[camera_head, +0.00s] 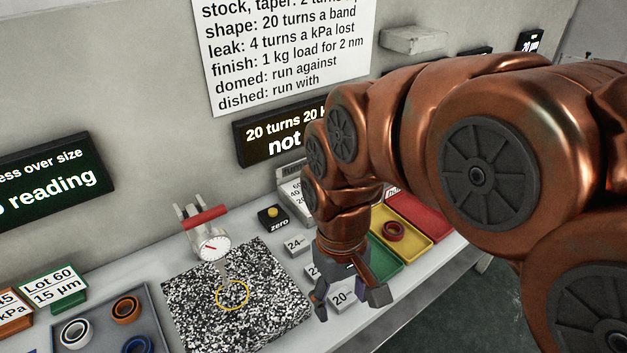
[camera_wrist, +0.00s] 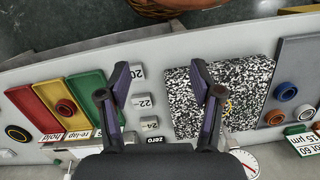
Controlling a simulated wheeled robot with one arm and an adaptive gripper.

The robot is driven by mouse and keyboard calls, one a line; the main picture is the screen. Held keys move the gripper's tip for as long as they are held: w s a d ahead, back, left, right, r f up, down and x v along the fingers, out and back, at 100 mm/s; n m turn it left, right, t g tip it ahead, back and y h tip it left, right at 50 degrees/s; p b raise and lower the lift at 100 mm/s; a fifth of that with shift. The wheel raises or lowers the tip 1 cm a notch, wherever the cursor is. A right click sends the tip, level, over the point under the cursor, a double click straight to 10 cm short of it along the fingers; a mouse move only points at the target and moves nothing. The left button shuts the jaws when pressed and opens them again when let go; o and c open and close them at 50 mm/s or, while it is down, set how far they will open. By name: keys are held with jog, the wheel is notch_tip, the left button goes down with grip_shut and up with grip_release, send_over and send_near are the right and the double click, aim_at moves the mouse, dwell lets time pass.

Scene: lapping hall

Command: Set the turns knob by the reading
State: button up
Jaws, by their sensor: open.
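No turns knob can be made out for sure; my arm hides part of the bench in the head view. A dark wall display (camera_head: 285,130) shows "20 turns 20 k…" and "not…", cut off by my arm. The left display (camera_head: 60,175) shows "…o reading". A dial gauge (camera_head: 212,246) stands over the speckled plate (camera_head: 210,325), which bears a yellow circle. My gripper (camera_head: 351,298) is open and empty above the bench by the small blocks marked 20 (camera_head: 343,299), 22 (camera_wrist: 145,101) and 24 (camera_head: 297,244). Its fingers also show in the wrist view (camera_wrist: 160,75).
A black zero box (camera_head: 272,217) with a yellow button sits behind the blocks. Red, yellow and green trays (camera_wrist: 88,92) lie beside them, one holding a red ring (camera_head: 393,231). A grey tray (camera_head: 152,310) holds several rings. A rule sheet (camera_head: 290,55) hangs above.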

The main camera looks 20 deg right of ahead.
jog(key=w+d+r+n, duration=0.1)
jog(key=w+d+r, duration=0.1)
jog(key=w, duration=1.2)
jog(key=shift+n+t, duration=0.8)
jog(key=shift+n, duration=0.1)
jog(key=w+d+f, duration=0.2)
jog(key=w+d, duration=0.1)
jog(key=w, duration=0.6)
jog(key=w+d+f, duration=0.2)
jog(key=w+d, duration=0.2)
jog(key=w, duration=0.5)
jog(key=w+d+f, duration=0.2)
jog(key=w+d, duration=0.2)
jog(key=w, duration=0.6)
jog(key=shift+f+b, duration=0.4)
jog(key=shift+w+d+f, duration=0.35)
jog(key=shift+w, duration=0.1)
jog(key=shift+f+p, duration=0.95)
jog(key=shift+f, duration=2.85)
jog(key=c, duration=1.1)
